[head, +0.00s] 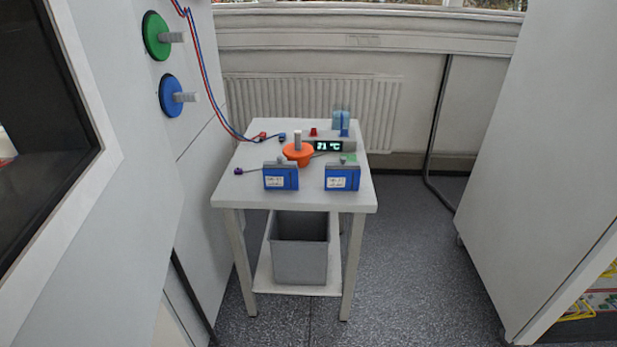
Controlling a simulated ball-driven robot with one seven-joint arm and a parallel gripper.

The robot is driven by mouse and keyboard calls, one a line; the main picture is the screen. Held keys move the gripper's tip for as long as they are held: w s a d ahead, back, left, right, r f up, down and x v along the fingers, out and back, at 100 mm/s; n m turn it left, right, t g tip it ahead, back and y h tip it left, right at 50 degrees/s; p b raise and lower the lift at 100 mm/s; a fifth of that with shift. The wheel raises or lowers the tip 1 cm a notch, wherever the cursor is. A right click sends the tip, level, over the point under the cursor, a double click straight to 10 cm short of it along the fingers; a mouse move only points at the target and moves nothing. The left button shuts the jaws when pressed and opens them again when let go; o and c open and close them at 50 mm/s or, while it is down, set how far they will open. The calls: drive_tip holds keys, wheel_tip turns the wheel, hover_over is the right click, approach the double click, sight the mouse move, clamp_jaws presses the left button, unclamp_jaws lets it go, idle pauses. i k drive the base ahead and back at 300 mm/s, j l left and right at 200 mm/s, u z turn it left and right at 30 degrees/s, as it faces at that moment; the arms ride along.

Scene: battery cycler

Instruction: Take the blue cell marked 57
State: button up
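Two blue box-shaped cells stand upright near the front of a small white table: a left blue cell (290,178) and a right blue cell (352,178). Each has a white label low on its front and a grey part on top. The print on both labels is too small to read surely, so I cannot tell which is marked 57. The cells stand apart with a clear gap between them. My gripper is not in view.
On the table (300,202), an orange bowl-like thing (298,154) stands behind the cells. A display reading "71 °C" (328,146) and a light-blue container (341,121) are farther back. Red and blue leads (205,80) hang at left. A grey bin (300,250) stands below. Floor is free at right.

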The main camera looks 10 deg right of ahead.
sight(273, 179)
drive_tip(key=i+l+u, duration=0.4)
drive_tip(key=i, duration=0.2)
drive_tip(key=i+l+u, duration=0.4)
drive_tip(key=i+l, duration=0.15)
